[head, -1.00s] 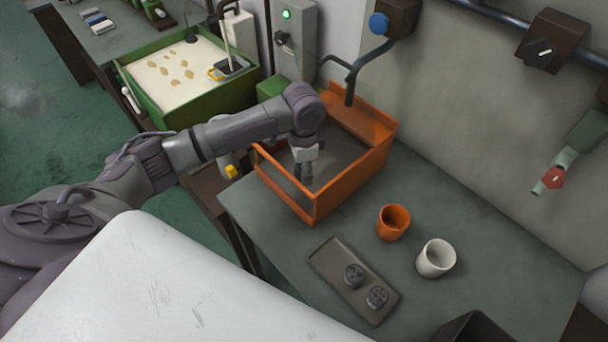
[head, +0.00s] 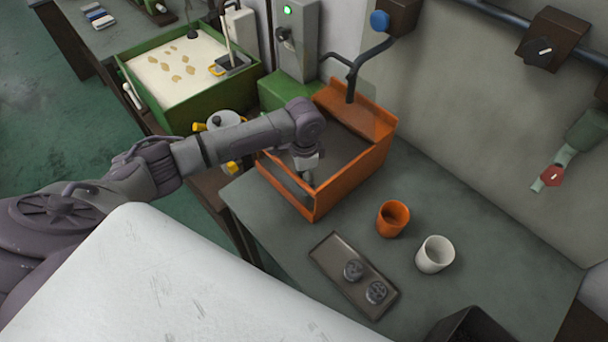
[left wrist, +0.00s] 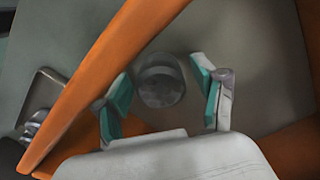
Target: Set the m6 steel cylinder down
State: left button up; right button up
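A short grey steel cylinder (left wrist: 161,88) stands on the floor of the orange bin in the left wrist view. My left gripper (left wrist: 160,75) is around it, with one teal-padded finger on each side and a visible gap to each pad. In the head view my left gripper (head: 306,178) points down inside the orange bin (head: 345,187), near its front wall. The cylinder is hidden there. I cannot read any marking on it. My right gripper is in neither view.
A dark tray (head: 332,260) with two grey round pieces lies in front of the bin. An orange cup (head: 393,218) and a white cup (head: 435,254) stand right of it. A green-sided sandbox (head: 215,105) is behind left. A pot (head: 224,119) stands beside my forearm.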

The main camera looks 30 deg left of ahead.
pick_arm(q)
notch_tip(320, 180, up, 12)
jog(key=b, duration=0.2)
jog(key=shift+r, duration=0.15)
dwell(1.5)
